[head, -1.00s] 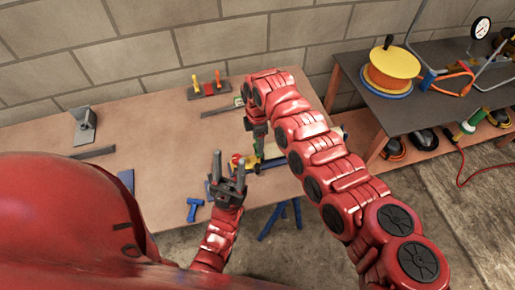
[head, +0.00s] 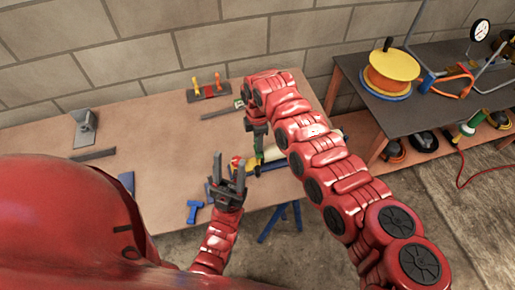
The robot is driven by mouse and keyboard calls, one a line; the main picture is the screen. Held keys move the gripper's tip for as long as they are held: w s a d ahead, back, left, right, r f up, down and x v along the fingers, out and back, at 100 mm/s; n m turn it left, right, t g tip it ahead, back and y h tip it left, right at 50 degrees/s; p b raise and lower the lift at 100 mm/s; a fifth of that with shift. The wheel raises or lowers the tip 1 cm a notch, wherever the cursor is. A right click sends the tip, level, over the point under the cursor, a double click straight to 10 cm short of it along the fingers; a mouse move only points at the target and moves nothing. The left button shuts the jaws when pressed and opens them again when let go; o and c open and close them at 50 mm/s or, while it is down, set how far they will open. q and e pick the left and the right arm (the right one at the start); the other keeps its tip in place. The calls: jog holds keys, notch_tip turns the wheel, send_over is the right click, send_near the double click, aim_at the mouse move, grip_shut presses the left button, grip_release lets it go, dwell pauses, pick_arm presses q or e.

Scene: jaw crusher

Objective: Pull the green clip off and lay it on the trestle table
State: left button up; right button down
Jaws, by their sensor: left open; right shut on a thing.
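The green clip (head: 259,144) shows as a small patch of green at the tips of my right gripper (head: 258,135). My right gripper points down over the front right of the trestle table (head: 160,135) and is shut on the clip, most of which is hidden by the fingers. My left gripper (head: 228,168) is open and empty, fingers pointing up, just left of the clip. Beneath the clip is a small assembly with a red and yellow part (head: 237,163) and a blue bar (head: 271,166), partly hidden by my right arm.
A blue T-shaped piece (head: 194,211) lies near the table's front edge. A grey bracket (head: 85,128) stands at left; a rack with orange and yellow handles (head: 207,92) is at the back. The table's middle is clear. A dark bench (head: 420,95) with a cable reel (head: 390,72) stands right.

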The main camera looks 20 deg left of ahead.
jog(key=shift+r, duration=0.75)
jog(key=shift+r+p, duration=0.7)
jog(key=shift+r, duration=1.3)
jog(key=w+d+r+m+b, duration=0.1)
jog(key=w+d+r+m, duration=0.1)
jog(key=w+d+m, duration=0.3)
jog(key=w+d+r+m, duration=0.3)
jog(key=w+d+m, duration=0.2)
jog(key=d, duration=0.6)
jog(key=shift+w+r+m+b, duration=0.25)
jog(key=shift+w+m+b, duration=0.15)
jog(key=shift+w, duration=0.2)
jog(key=shift+w+r, duration=0.1)
jog(key=shift+w, duration=0.05)
jog(key=shift+d, duration=0.1)
